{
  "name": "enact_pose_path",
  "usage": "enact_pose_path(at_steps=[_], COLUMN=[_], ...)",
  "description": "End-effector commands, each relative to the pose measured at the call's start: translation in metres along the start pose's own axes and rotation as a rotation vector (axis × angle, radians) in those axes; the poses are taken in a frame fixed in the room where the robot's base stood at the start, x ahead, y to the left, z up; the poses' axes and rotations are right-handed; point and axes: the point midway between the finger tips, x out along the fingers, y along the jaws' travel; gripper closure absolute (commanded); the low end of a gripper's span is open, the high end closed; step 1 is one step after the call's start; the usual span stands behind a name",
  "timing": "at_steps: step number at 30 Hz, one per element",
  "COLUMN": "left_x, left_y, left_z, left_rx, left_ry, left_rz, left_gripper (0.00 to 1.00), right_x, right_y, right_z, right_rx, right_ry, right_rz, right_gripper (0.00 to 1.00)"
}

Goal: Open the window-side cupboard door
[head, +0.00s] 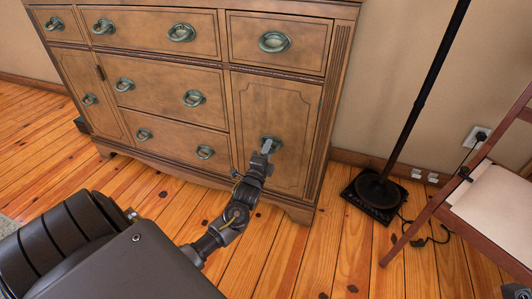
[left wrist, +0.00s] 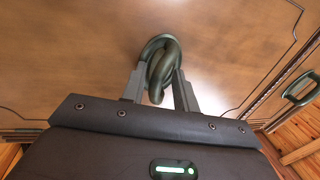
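The brown wooden cabinet has a cupboard door (head: 277,105) at its right end, flush and closed. A green-grey ring handle (head: 273,144) sits low in the middle of that door. My left gripper (head: 266,147) is at this handle. In the left wrist view its two fingers (left wrist: 160,80) stand on either side of the ring handle (left wrist: 158,52), which fills the gap between them, so it looks shut on the ring. Another closed cupboard door (head: 92,98) is at the cabinet's left end. No window shows.
Drawers (head: 150,33) with ring handles fill the cabinet's top and middle. A black floor lamp (head: 377,188) stands right of the cabinet, with a cable and wall socket (head: 477,135) nearby. A wooden chair (head: 490,205) is further right. Plank floor before the door is clear apart from my arm.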

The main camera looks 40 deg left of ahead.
Motion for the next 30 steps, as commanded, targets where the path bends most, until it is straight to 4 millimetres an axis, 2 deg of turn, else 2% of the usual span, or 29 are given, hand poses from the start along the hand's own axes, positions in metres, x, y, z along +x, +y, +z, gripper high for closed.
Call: enact_pose_path(at_steps=[8,15,30], left_x=[0.0014,0.0011,-0.0026], left_y=[0.0001,0.0,-0.0033], left_z=[0.0003,0.0004,-0.0001], left_rx=[0.0,0.0,0.004], left_ry=[0.0,0.0,-0.039], left_rz=[0.001,0.001,0.001], left_gripper=[0.7,1.0,1.0], right_x=[0.0053,0.0046,0.0064], right_y=[0.0,0.0002,0.002], right_z=[-0.0027,-0.0027,-0.0002], right_rx=[0.001,0.001,-0.004], right_ry=[0.019,0.017,0.0], right_rz=[0.001,0.008,0.008], right_gripper=[0.64,0.64,0.64])
